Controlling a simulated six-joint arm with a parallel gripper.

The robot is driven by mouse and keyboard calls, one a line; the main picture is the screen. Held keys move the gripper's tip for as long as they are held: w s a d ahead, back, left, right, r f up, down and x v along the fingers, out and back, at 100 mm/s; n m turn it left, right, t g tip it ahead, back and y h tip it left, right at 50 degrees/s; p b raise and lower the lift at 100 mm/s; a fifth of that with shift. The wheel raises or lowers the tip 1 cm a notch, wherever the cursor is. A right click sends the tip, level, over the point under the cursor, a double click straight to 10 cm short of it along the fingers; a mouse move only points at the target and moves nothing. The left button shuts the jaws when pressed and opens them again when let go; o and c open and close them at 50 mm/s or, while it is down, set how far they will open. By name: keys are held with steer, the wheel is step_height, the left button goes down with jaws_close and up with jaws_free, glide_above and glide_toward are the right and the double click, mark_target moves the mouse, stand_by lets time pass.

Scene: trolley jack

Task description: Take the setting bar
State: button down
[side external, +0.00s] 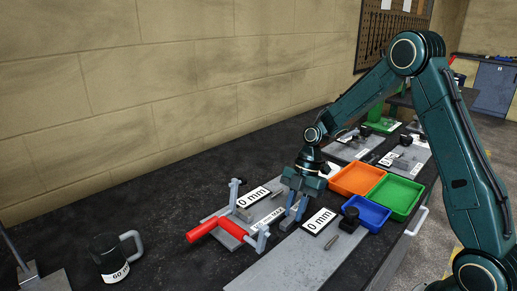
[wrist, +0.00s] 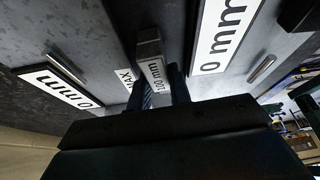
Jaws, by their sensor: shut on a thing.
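The setting bar (wrist: 149,50) is a grey block with a white label ending in "mm" in the wrist view. My gripper (wrist: 161,92) is shut on it, with a blue finger on each side. In the side view my gripper (side external: 295,207) points down, low over the grey plates between two "0 mm" signs. The bar is mostly hidden by the fingers there, and I cannot tell whether it touches the plate.
A red-handled jack (side external: 207,229) is just left of my gripper. A blue tray (side external: 376,222), an orange tray (side external: 356,179) and a green tray (side external: 396,196) are to the right. A "0 mm" sign (side external: 319,221) stands close by. A dark mug (side external: 108,258) is at the front left.

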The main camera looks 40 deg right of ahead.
mark_target(295, 207)
steer(key=shift+r, duration=0.2)
step_height(295, 207, up, 20)
steer(key=shift+f, duration=0.2)
stand_by(0.4)
stand_by(0.7)
